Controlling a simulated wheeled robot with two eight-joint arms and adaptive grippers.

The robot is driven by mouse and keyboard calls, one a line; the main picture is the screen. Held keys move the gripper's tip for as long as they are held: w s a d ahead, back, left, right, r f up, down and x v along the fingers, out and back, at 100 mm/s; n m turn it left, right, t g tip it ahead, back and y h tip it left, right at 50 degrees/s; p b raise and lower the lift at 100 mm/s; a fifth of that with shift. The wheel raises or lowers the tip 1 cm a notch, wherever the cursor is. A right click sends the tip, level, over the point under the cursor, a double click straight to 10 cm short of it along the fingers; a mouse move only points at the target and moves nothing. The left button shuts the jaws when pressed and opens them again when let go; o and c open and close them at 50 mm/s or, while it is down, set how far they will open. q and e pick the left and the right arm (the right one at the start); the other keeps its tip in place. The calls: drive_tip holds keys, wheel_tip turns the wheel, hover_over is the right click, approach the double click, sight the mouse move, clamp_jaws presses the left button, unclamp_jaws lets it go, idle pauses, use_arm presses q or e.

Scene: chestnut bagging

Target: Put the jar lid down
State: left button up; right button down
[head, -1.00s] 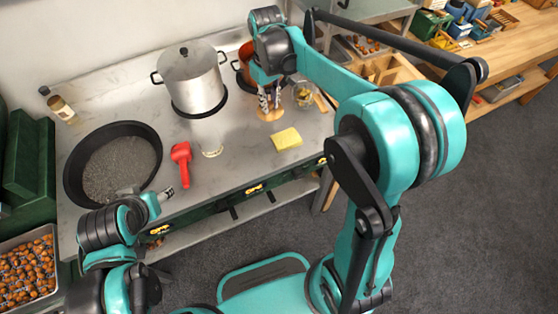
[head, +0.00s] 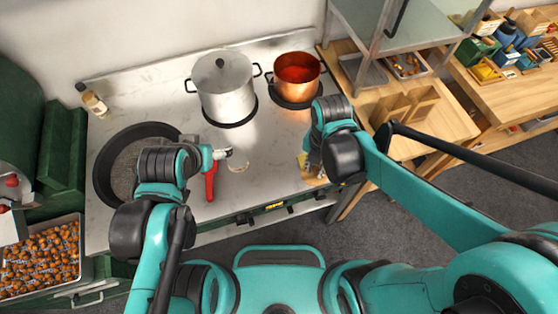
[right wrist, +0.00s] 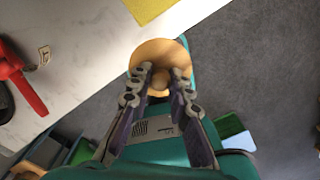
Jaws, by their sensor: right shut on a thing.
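The jar lid is a round tan disc with a knob (right wrist: 152,50) in the right wrist view. My right gripper (right wrist: 161,77) is shut on its knob. In the head view the lid (head: 317,181) shows below my right wrist, near the counter's front right corner. In the right wrist view it overlaps the counter edge and the dark floor, held in the air. The jar is not visible now. My left gripper (head: 226,154) hangs over the counter near a red-handled tool (head: 210,184); its finger opening is too small to tell.
The counter (head: 265,150) is clear in the middle. A steel pot (head: 224,88) and a copper pot (head: 296,78) stand at the back. A black pan (head: 107,185) is at left. A yellow sponge (right wrist: 148,8) lies near the front edge. A wooden table (head: 440,122) stands at right.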

drive_tip(key=w+a+f+b, duration=0.1)
drive_tip(key=a+f, duration=0.1)
drive_tip(key=a, duration=0.1)
drive_tip(key=w+a+f+b, duration=0.1)
drive_tip(key=w+a+f, duration=0.1)
drive_tip(key=a, duration=0.1)
drive_tip(key=w+a+f+b, duration=0.1)
drive_tip(key=w+a+f, duration=0.1)
drive_tip(key=a+f, duration=0.1)
drive_tip(key=shift+w+a+b, duration=0.2)
drive_tip(key=shift+a+b, duration=0.15)
drive_tip(key=shift+a, duration=0.2)
drive_tip(key=shift+f+b, duration=0.8)
drive_tip(key=shift+f, duration=1.25)
drive_tip(key=shift+f, duration=0.2)
drive_tip(key=c, duration=1.4)
unclamp_jaws()
drive_tip(key=shift+r, duration=0.1)
